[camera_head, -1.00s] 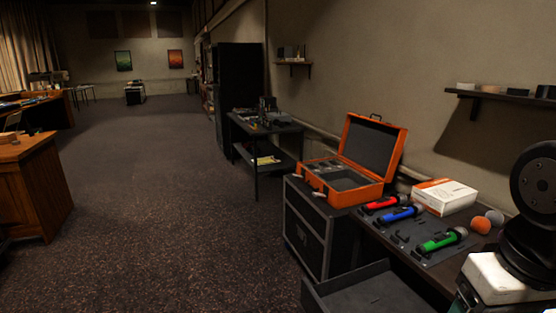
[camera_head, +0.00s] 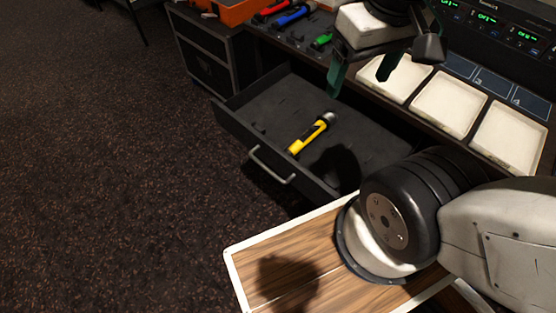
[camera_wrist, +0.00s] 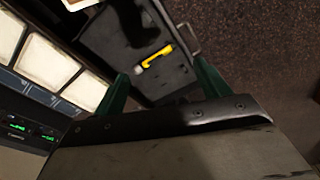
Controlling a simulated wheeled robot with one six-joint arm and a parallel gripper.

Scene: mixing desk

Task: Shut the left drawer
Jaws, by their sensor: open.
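The left drawer (camera_head: 262,111) is a dark drawer pulled out from under the desk, with a grey bar handle (camera_head: 271,167) on its front. A yellow microphone (camera_head: 309,134) lies inside it. In the wrist view the drawer (camera_wrist: 108,46) and yellow microphone (camera_wrist: 157,56) also show, with the handle (camera_wrist: 190,38) at the drawer's outer end. My gripper (camera_head: 360,76) is open, with green fingers and nothing between them. It hangs above the desk's front edge, behind the drawer, and is apart from the handle. My gripper's fingers (camera_wrist: 162,90) show spread in the wrist view.
White square trays (camera_head: 447,104) sit on the desk to the right, before a rack with green displays (camera_head: 500,28). Red, blue and green microphones (camera_head: 290,17) lie on the desktop. A dark cabinet (camera_head: 209,50) stands left of the drawer. Carpeted floor before the drawer is clear.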

